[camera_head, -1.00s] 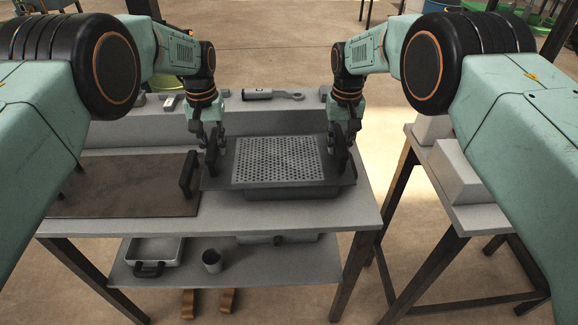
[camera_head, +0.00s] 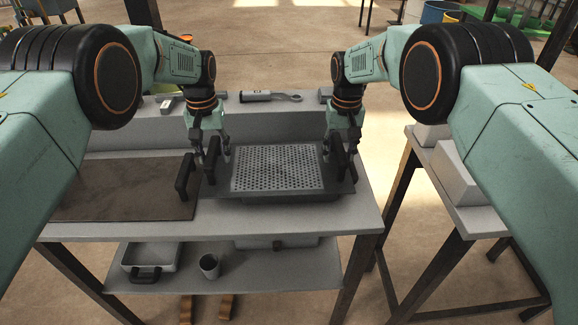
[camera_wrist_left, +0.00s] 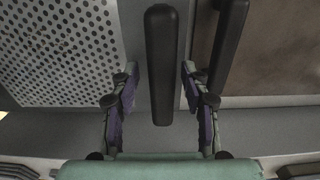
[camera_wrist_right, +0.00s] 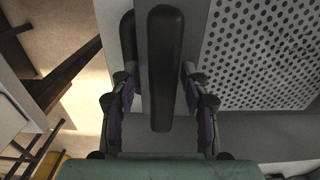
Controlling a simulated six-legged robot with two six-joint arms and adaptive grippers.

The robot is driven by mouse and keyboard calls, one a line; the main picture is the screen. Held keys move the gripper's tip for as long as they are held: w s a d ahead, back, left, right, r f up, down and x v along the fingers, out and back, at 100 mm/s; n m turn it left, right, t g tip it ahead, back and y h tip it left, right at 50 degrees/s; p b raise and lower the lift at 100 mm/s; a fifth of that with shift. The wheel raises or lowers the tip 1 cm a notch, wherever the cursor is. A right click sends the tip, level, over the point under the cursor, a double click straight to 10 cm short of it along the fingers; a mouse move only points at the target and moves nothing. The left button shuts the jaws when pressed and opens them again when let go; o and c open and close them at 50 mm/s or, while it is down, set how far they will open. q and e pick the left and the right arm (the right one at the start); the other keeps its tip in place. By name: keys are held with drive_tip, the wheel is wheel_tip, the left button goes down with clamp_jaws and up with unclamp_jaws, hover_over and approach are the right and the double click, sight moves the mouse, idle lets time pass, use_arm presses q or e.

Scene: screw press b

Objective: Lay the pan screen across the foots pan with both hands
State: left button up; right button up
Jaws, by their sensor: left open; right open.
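The pan screen (camera_head: 276,168), a light grey perforated plate in a dark frame, lies across the foots pan (camera_head: 290,199), whose dark wall shows below it. It looks level; exact seating cannot be seen. My left gripper (camera_head: 212,160) is open at the screen's left handle. In the left wrist view its fingers (camera_wrist_left: 158,88) stand apart on both sides of the black left handle (camera_wrist_left: 161,65). My right gripper (camera_head: 341,155) is open at the right end. In the right wrist view its fingers (camera_wrist_right: 158,88) stand either side of the black right handle (camera_wrist_right: 165,70).
A brown plate (camera_head: 130,195) with a black handle (camera_head: 182,178) lies just left of the screen. A tool with a ring end (camera_head: 270,97) lies on the raised ledge behind. A tray (camera_head: 150,262) and a cup (camera_head: 209,266) stand on the lower shelf. Another table (camera_head: 470,215) stands right.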

use_arm(q)
drive_tip(key=shift+a+r, duration=0.1)
drive_tip(key=shift+r, duration=0.1)
use_arm(e)
drive_tip(key=shift+s+a+r, duration=0.1)
use_arm(q)
drive_tip(key=shift+r, duration=0.4)
drive_tip(key=r, duration=0.9)
drive_tip(key=shift+s+r, duration=0.2)
use_arm(e)
drive_tip(key=shift+w, duration=0.25)
wheel_tip(320, 180, up, 11)
drive_tip(key=shift+f, duration=0.2)
use_arm(q)
drive_tip(key=shift+r, duration=0.75)
use_arm(e)
drive_tip(key=shift+s+r, duration=0.15)
drive_tip(key=shift+r, duration=0.45)
use_arm(q)
drive_tip(key=shift+w, duration=0.2)
use_arm(e)
drive_tip(key=shift+f, duration=0.1)
use_arm(q)
drive_tip(key=shift+s, duration=0.1)
